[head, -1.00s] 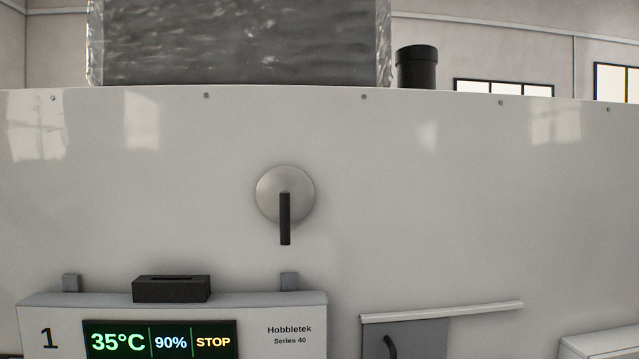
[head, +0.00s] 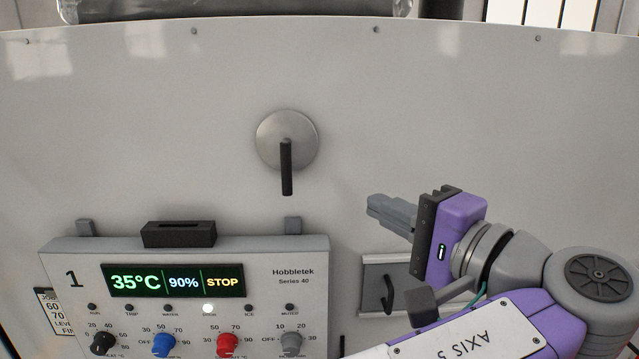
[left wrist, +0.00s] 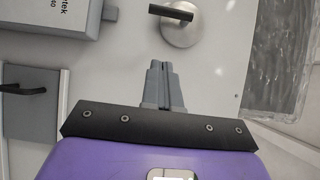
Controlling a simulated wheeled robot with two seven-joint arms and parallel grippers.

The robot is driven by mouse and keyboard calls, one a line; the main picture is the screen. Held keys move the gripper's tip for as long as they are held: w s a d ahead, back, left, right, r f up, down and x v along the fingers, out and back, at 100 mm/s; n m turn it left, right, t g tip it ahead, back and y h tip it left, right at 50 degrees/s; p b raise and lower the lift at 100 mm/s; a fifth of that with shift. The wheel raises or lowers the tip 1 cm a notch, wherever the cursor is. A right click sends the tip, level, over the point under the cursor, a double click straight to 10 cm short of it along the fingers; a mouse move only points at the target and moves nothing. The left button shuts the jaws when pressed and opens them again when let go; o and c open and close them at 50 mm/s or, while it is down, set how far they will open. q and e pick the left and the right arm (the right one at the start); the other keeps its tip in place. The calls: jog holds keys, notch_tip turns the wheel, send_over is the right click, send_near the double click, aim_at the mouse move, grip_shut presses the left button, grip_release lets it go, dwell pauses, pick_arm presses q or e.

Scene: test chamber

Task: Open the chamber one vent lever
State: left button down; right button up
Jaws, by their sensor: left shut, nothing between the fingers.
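The vent lever is a black handle (head: 286,168) on a round grey disc (head: 273,137), set in the pale chamber wall above the control panel. The handle hangs straight down. In the left wrist view the handle (left wrist: 170,12) and disc (left wrist: 183,32) show at the top, beyond the fingertips. My left gripper (head: 372,206) is to the right of the handle and lower, its fingers pointing left. Its fingers are together and empty, and it appears apart from the lever; they also show in the left wrist view (left wrist: 160,66). My right gripper is not in view.
The control panel (head: 310,262), marked 1, stands out below the lever, with a display and several knobs. A black slotted box (head: 178,234) sits on its top edge. A grey plate with a black hook (head: 388,295) is right of it, behind my left arm. The wall around the lever is clear.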

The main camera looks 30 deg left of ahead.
aim_at(287, 166)
pick_arm(q)
jog(key=s+a+x, duration=0.1)
jog(key=s+x, duration=0.1)
jog(key=x, duration=1)
jog(key=shift+a+p, duration=0.45)
jog(key=shift+f, duration=0.1)
